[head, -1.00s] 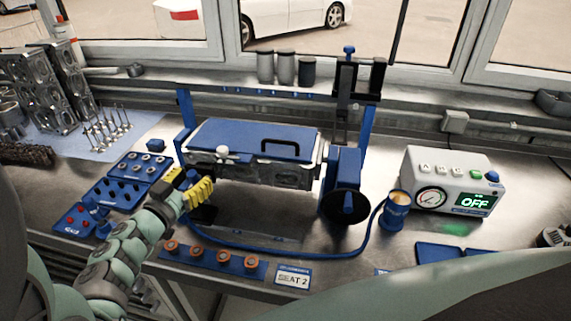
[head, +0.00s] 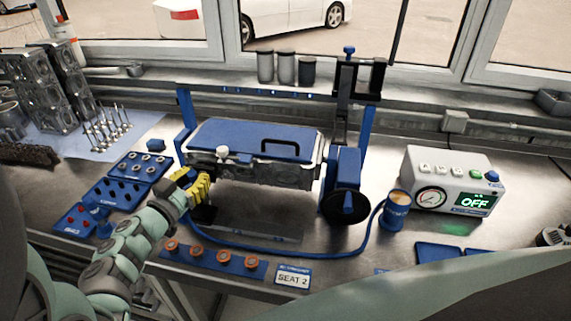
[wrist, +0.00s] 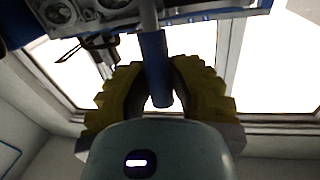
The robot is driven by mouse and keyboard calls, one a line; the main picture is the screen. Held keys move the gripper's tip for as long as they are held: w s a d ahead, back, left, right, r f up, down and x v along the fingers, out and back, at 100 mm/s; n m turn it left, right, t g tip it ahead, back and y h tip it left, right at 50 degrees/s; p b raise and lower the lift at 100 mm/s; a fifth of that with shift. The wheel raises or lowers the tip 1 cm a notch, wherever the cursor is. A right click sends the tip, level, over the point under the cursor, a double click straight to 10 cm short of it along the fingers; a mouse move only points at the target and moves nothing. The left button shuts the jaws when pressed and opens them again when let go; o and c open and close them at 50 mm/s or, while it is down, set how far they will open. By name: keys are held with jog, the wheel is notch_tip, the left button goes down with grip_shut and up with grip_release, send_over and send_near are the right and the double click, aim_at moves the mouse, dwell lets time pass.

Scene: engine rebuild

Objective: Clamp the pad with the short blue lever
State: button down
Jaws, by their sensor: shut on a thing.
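The blue pad (head: 235,137) with a black handle lies flat over the metal cylinder head (head: 262,174) held in the blue stand. My gripper (head: 201,187), with yellow ribbed fingers, is at the front left of the head, just below it. In the wrist view, the short blue lever (wrist: 156,70) hangs from a grey rod between my gripper's fingers (wrist: 158,92), which are shut on it. In the head view the lever is hidden by my fingers. Whether the pad is pressed tight cannot be told.
A black handwheel (head: 346,205) is on the stand's right. A blue hose (head: 300,250) runs along the bench front to a blue cup (head: 397,205). The tester box (head: 450,180) reads OFF. A blue rack (head: 213,257) with orange-topped parts lies in front.

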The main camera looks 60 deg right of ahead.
jog(key=shift+r, duration=0.1)
dwell(0.3)
jog(key=p, duration=0.3)
jog(key=shift+d+r+y, duration=0.35)
jog(key=shift+y, duration=0.05)
jog(key=p, duration=0.2)
jog(key=d+p, duration=0.1)
jog(key=p, duration=0.1)
jog(key=shift+w+r+y, duration=0.15)
jog(key=shift+w+y, duration=0.1)
jog(key=shift+y, duration=0.15)
jog(key=p, duration=0.2)
jog(key=d+y+p, duration=0.1)
jog(key=p, duration=0.1)
jog(key=shift+w+d+f+n+g+y, duration=0.2)
jog(key=shift+w+f+n+g+y, duration=0.1)
jog(key=shift+d, duration=0.1)
jog(key=shift+w+d+f+g+y+p, duration=0.15)
jog(key=shift+w+d+g+y+p, duration=0.15)
jog(key=shift+d+y+p, duration=0.6)
jog(key=shift+w+f+y+p, duration=0.15)
jog(key=shift+y+p, duration=0.15)
jog(key=shift+p, duration=0.05)
